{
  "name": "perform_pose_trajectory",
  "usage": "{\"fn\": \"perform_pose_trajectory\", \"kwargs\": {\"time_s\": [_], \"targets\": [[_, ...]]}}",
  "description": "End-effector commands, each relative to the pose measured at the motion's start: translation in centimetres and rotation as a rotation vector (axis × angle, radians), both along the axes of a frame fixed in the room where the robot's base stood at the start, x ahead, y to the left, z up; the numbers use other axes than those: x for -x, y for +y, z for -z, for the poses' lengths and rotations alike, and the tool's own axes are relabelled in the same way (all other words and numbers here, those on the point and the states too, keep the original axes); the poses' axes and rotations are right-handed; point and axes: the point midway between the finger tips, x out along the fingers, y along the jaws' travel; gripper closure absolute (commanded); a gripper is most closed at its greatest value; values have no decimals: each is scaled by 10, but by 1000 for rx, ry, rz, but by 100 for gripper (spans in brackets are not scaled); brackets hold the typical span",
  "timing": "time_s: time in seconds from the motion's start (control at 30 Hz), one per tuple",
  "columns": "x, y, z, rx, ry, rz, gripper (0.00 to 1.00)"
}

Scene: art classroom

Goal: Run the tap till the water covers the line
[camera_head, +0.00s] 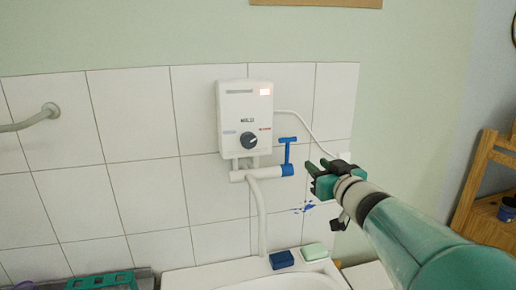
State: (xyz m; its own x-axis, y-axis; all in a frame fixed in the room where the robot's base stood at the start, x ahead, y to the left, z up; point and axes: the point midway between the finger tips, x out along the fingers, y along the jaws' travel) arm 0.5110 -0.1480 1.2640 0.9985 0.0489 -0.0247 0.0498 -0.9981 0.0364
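A blue tap lever (287,152) stands up from the right end of a white pipe (255,174) under a white wall water heater (246,118). A white spout (261,215) hangs down from this pipe toward the white basin (240,278) at the bottom edge. The basin's inside is mostly cut off, so I cannot see a line or a water level. No running water shows. My green gripper (317,168) is right of the blue lever, apart from it. Its two fingers point left with a small gap between them, and it holds nothing.
A blue sponge (282,259) and a pale green bar (314,251) lie on the basin's back rim. A green crate (100,281) is at bottom left. A grey wall rail (31,120) is at left, a wooden shelf (482,190) at right.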

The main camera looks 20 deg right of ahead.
Motion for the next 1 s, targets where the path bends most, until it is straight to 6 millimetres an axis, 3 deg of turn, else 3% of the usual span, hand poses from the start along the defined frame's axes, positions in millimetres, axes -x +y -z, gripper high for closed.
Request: {"fn": "perform_pose_trajectory", "kwargs": {"time_s": [0.13,0.37,1.0], "targets": [[-2,0,3,-33,-16,-116,71],[-13,5,3,-41,-19,-150,71],[-126,27,4,-41,-19,-148,71]]}}
